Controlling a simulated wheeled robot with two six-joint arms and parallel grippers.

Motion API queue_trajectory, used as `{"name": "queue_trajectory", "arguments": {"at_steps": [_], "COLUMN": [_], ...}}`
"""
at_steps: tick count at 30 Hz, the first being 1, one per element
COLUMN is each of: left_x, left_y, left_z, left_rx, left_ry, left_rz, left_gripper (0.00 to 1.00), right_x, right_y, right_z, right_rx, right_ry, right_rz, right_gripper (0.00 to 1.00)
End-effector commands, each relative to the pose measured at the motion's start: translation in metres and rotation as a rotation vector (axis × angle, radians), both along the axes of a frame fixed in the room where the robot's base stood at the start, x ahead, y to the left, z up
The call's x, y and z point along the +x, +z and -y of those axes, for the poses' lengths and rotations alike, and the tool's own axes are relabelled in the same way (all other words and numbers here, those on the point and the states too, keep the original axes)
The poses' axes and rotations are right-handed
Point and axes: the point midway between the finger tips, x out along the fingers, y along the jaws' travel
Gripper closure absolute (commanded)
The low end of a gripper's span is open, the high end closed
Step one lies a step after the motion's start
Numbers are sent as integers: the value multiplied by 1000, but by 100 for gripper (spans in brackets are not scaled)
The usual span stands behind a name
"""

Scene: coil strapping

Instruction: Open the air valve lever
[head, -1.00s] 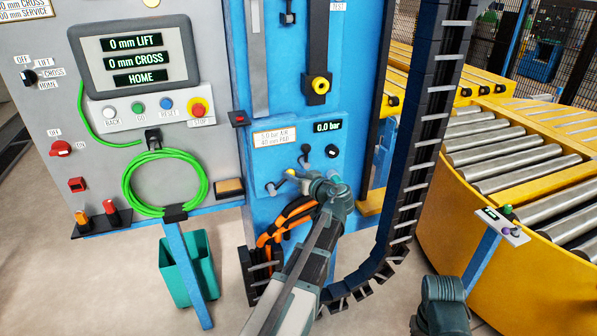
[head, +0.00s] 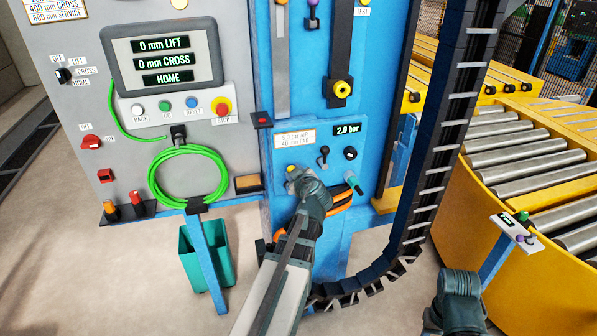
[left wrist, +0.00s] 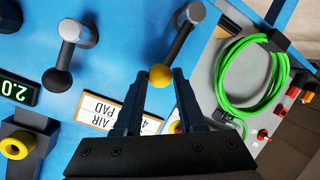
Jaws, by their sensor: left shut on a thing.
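The air valve lever is a dark rod on a light grey hub (left wrist: 190,13), with a yellow ball (left wrist: 160,76) at its end. My left gripper (left wrist: 161,77) is shut on the yellow ball, one finger on each side of it. In the head view my left gripper (head: 294,180) is at the blue panel (head: 310,133), below the white air label (head: 294,137); my wrist hides much of the lever. The pressure display (head: 349,127) reads 2.0 bar. My right gripper is not in view; only part of that arm shows at the bottom right.
A black-knobbed lever (head: 323,157) and a dark knob (head: 350,153) sit right of the yellow ball. Orange hoses (head: 345,200) lie behind my left wrist. A green cable coil (head: 187,178) hangs at left. A black cable chain (head: 430,150) stands right of the panel.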

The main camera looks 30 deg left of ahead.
Motion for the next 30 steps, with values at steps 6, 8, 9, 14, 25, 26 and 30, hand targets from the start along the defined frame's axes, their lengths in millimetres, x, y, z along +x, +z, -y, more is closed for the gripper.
{"name": "queue_trajectory", "arguments": {"at_steps": [6,8,9,14,25,26,30], "left_x": [-6,-6,-6,-7,-6,-6,-6], "left_y": [-1,-1,-1,-1,-1,0,0], "left_z": [-4,-4,-4,-4,-4,-4,-4], "left_rx": [-35,-39,-40,-43,-43,-42,-42], "left_ry": [5,6,6,6,5,5,3], "left_rz": [33,38,40,43,42,43,42], "left_gripper": [100,100,100,100,38,32,31], "right_x": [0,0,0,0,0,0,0], "right_y": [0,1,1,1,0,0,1], "right_z": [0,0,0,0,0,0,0], "right_rx": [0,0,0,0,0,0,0], "right_ry": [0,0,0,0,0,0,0], "right_rz": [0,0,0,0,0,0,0], "right_gripper": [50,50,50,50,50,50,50]}}
